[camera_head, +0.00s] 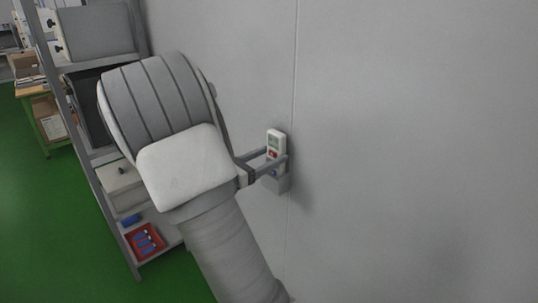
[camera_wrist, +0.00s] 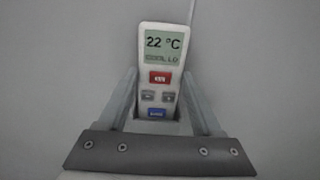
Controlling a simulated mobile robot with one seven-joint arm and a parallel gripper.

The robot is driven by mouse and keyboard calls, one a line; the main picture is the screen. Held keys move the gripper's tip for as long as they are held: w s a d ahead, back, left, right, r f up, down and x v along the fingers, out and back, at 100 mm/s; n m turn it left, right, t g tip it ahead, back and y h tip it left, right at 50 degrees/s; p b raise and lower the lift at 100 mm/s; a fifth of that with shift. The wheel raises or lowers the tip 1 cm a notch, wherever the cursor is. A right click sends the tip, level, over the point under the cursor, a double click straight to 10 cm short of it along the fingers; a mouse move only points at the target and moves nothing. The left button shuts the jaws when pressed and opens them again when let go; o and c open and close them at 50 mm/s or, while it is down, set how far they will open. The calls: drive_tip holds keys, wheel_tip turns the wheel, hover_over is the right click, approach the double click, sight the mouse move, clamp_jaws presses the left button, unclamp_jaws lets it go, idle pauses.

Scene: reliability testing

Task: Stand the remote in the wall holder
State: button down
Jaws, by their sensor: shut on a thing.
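The remote (camera_head: 275,143) is white with a small display and a red button, and it stands upright against the grey wall. In the wrist view the remote (camera_wrist: 160,62) shows "22 °C", a red button and a blue button. Its lower end is in the grey wall holder (camera_head: 276,183), which hides its bottom. In the wrist view part of the holder (camera_wrist: 178,127) shows behind and beside the remote's lower end. My gripper (camera_head: 269,160) reaches in from the left with its fingers on either side of the remote, shut on it.
A grey shelf rack (camera_head: 88,125) with boxes stands at the left along the wall. A red crate (camera_head: 145,241) with blue items sits on its low shelf. The wall (camera_head: 420,130) to the right of the holder is bare. The green floor (camera_head: 45,235) is clear at lower left.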

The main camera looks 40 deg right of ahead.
unclamp_jaws()
drive_tip(key=shift+a+f, duration=0.1)
drive_tip(key=s+a, duration=0.1)
drive_tip(key=a, duration=1.6)
drive_tip(key=shift+s, duration=0.2)
